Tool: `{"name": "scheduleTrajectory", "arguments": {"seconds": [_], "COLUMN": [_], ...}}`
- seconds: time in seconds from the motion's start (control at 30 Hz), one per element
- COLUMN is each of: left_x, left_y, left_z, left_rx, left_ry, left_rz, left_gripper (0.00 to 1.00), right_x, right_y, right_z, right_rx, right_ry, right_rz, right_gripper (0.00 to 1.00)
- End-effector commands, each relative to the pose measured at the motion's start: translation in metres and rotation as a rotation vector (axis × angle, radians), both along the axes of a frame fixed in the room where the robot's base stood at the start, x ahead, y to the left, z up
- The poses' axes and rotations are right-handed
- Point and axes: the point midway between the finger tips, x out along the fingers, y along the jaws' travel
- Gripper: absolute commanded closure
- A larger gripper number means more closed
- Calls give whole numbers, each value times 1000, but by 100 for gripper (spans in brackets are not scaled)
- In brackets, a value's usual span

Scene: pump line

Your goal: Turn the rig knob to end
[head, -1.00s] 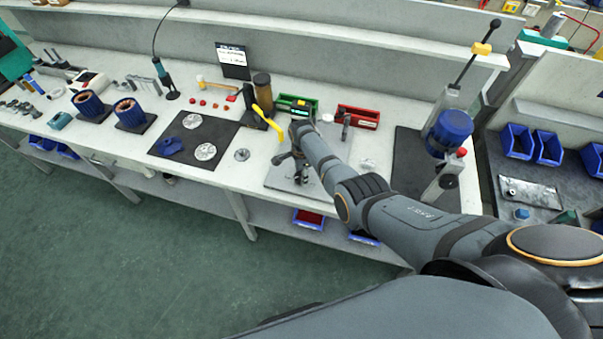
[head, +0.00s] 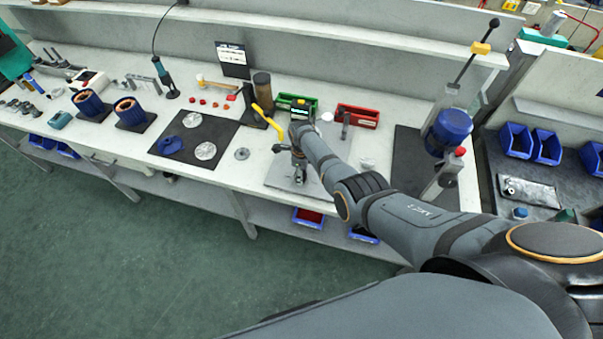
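My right arm reaches in from the right over the bench. Its gripper (head: 298,162) is low over a light grey plate (head: 277,180) at the bench's front edge, at a small dark upright fixture (head: 299,177). The rig knob cannot be told apart here, as the gripper and wrist cover most of that spot. The fingers are too small and dark to show whether they are open or shut, or touching the fixture. My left gripper is out of view.
Behind the wrist stand a green bin (head: 286,99) and a red bin (head: 358,115). A black stand with a yellow lever (head: 267,118) is just left. A dark mat (head: 222,129) with metal discs lies further left. A blue motor unit (head: 451,127) stands right.

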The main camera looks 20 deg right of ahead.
Motion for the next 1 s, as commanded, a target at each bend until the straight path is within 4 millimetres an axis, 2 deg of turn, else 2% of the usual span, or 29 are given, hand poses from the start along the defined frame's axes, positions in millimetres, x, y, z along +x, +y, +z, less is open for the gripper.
{"name": "scheduleTrajectory", "arguments": {"seconds": [0.43,0.47,0.6,1.0], "left_x": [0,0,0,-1], "left_y": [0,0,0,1], "left_z": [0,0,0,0], "left_rx": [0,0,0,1], "left_ry": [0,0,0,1], "left_rz": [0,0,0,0], "left_gripper": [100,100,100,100], "right_x": [1,1,1,1], "right_y": [-1,-1,-1,0], "right_z": [1,1,1,5], "right_rx": [-2,-2,-1,0], "right_ry": [-2,-2,-2,-1], "right_rz": [-9,-9,-8,-8], "right_gripper": [88,52,33,33]}}
